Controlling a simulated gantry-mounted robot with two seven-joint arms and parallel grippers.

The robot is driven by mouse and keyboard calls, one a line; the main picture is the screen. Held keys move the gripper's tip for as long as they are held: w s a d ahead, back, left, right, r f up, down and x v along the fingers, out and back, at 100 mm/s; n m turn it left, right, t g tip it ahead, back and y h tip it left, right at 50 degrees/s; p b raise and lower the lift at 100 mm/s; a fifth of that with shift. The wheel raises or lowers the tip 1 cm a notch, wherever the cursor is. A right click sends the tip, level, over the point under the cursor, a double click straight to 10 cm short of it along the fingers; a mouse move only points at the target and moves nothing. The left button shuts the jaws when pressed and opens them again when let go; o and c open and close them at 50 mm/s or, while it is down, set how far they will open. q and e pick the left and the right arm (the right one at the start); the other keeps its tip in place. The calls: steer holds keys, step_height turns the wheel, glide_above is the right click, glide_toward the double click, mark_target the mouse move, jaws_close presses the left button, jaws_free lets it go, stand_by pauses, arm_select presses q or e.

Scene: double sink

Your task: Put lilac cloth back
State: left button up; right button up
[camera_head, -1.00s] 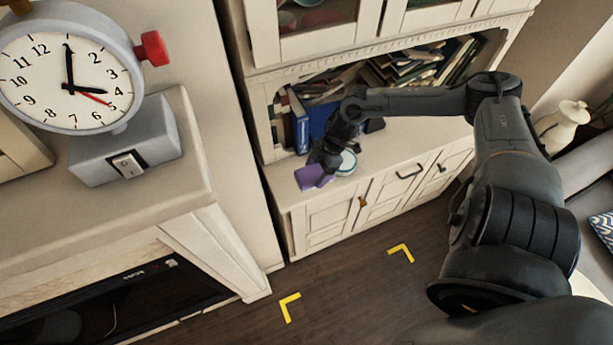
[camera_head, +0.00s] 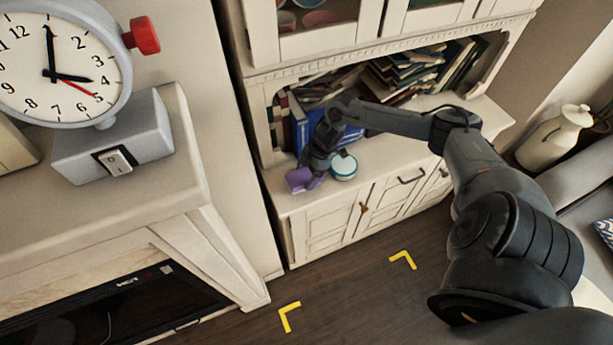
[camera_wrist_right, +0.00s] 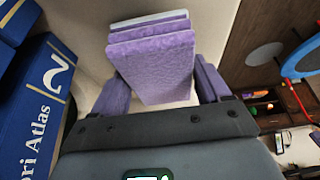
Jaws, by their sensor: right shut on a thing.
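The lilac cloth (camera_head: 297,180) is at the left front corner of the cabinet's counter in the head view. In the right wrist view the cloth (camera_wrist_right: 155,60) looks like a folded, layered block with a pale edge at its far end. My right gripper (camera_head: 308,176) is shut on it; the gripper (camera_wrist_right: 158,90) also shows in the wrist view, with lilac surfaces along both sides of the block. Whether the cloth touches the counter I cannot tell. My left gripper is not in view.
A round teal-edged tin (camera_head: 343,167) stands close to the right of the gripper. Blue books (camera_head: 301,130) stand behind it; a blue "Atlas" book (camera_wrist_right: 38,105) is left of the gripper. The cabinet counter (camera_head: 395,150) has free room to the right. A large clock (camera_head: 58,70) is far left.

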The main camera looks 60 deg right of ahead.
steer(key=shift+f, duration=0.4)
steer(key=shift+f, duration=0.1)
steer(key=o, duration=0.9)
